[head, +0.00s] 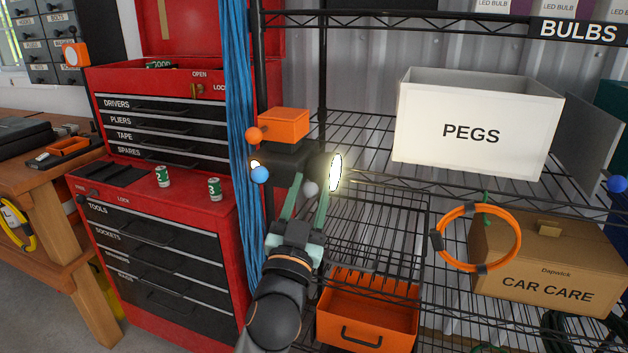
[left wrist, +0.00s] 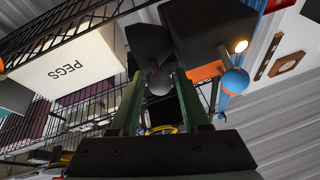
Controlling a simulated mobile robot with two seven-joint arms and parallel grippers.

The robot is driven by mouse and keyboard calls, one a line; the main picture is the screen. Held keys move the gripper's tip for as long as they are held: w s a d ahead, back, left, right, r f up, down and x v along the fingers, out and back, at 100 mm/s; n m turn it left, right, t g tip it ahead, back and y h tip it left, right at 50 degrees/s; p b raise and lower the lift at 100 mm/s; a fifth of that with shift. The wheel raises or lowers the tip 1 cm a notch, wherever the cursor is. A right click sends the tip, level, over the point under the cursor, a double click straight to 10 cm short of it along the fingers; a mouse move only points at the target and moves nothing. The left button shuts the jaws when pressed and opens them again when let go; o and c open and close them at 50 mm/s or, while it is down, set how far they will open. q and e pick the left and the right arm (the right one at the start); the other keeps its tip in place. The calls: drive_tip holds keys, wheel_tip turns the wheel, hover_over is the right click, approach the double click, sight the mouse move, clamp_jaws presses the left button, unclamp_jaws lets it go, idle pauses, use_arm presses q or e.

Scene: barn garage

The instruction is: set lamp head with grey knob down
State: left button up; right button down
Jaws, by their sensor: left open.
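A dark lamp head with a lit round face (head: 335,172) sits at the middle of the head view. Its grey knob (head: 310,188) is a small ball below and left of the face. My left gripper (head: 308,187) is open, with its green fingers on either side of the grey knob. In the left wrist view the grey knob (left wrist: 160,84) shows between the fingertips, in front of the dark lamp head (left wrist: 149,42). Whether the fingers touch it I cannot tell. A second dark lamp head (left wrist: 205,30) beside it carries a blue knob (head: 260,174). My right gripper is out of view.
An orange box (head: 283,124) with an orange knob (head: 254,134) is just above the lamp heads. A blue cable bundle (head: 238,120) hangs close on the left. Wire shelves hold a white PEGS bin (head: 470,165) on the right. An orange bin (head: 368,325) sits below.

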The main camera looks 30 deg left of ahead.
use_arm(q)
drive_tip(key=shift+w, duration=0.1)
drive_tip(key=shift+r, duration=0.1)
drive_tip(key=shift+c, duration=0.3)
clamp_jaws()
